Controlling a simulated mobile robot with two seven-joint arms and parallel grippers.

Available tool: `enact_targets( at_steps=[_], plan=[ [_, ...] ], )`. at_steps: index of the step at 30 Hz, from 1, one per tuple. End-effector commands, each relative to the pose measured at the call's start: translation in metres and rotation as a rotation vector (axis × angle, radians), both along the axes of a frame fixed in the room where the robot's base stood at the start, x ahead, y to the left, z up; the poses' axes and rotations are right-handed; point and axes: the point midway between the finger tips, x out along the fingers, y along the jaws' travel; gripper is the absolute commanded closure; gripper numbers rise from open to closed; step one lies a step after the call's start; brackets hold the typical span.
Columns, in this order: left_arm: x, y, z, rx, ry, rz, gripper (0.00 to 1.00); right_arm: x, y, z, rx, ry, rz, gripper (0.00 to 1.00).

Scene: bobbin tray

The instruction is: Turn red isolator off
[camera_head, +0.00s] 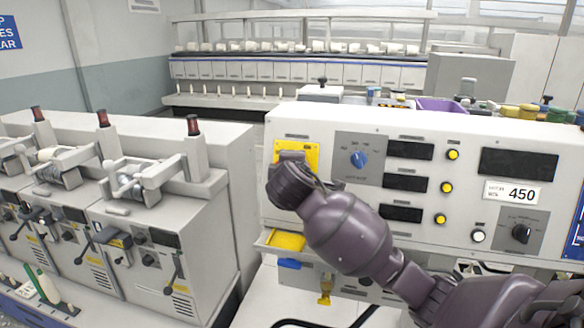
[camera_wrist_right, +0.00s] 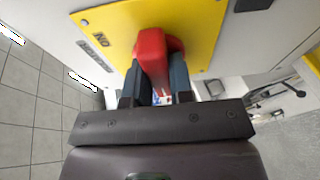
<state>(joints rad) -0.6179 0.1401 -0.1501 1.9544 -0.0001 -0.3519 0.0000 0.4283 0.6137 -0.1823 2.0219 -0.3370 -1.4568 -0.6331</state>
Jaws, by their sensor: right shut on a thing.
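The red isolator handle (camera_wrist_right: 152,52) sits on a yellow plate (camera_wrist_right: 204,22) in the right wrist view. An "ON" mark shows on the plate's left part. My right gripper (camera_wrist_right: 155,84) has its two dark fingers shut on the red handle, one on each side. In the head view the yellow plate (camera_head: 312,150) shows on the left of the white control panel, and my right gripper (camera_head: 291,160) and wrist hide the red handle. My left gripper is not in view.
A yellow tray (camera_head: 286,240) sits below the plate. Grey winding machines (camera_head: 150,240) stand at the left, with a gap before the panel.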

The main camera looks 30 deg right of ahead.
Motion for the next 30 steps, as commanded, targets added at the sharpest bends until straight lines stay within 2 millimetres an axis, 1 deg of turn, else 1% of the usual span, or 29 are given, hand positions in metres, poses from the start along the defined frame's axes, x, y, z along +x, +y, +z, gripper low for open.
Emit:
enact_targets(
  at_steps=[9,10,14,24,26,30],
  plan=[
    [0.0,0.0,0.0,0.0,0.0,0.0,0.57,0.0,0.001,0.0,-0.001,0.002,0.003,1.0],
    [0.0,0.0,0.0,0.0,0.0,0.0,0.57,0.0,0.001,0.0,-0.001,0.002,0.003,0.74],
    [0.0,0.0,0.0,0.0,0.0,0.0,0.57,0.0,0.001,0.0,-0.001,0.002,0.001,0.54],
    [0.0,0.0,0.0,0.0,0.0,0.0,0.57,-0.002,0.002,0.0,-0.001,-0.001,0.002,0.53],
    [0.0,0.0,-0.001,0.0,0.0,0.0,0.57,-0.005,0.005,0.002,0.0,-0.001,0.002,0.53],
    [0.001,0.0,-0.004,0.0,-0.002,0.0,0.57,-0.02,0.015,0.006,0.002,-0.002,0.002,0.53]
  ],
)
